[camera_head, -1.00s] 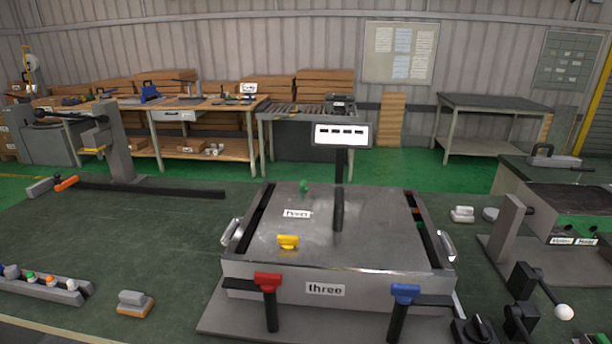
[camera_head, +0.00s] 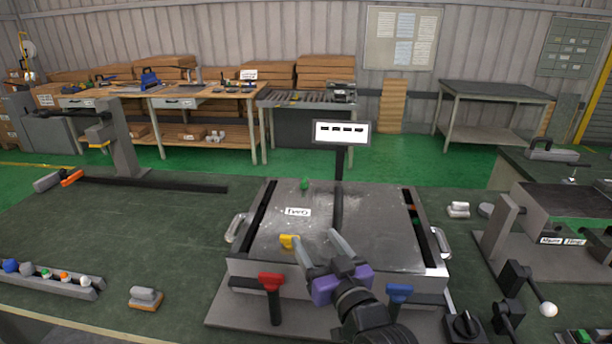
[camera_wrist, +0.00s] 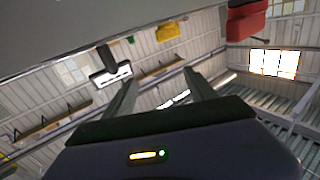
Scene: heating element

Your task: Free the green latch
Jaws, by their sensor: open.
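The green latch (camera_head: 304,184) is a small knob at the back of the grey metal lid (camera_head: 375,225); a small green piece (camera_wrist: 130,40) shows in the wrist view. The yellow latch (camera_head: 287,241) is on the lid's front left and also in the wrist view (camera_wrist: 167,32). The red latch (camera_head: 271,281) and blue latch (camera_head: 399,292) stand on posts at the front. My gripper (camera_head: 314,238) is open above the lid's front, nearer the viewer than the green latch. Its left fingertip appears beside the yellow latch; contact cannot be told. My gripper hides the front label.
A sign on a post (camera_head: 341,133) rises behind the lid, right of the green latch. Side handles (camera_head: 237,227) flank the box. A lever with a white ball (camera_head: 548,309) is at right. Bench space left of the box is mostly clear.

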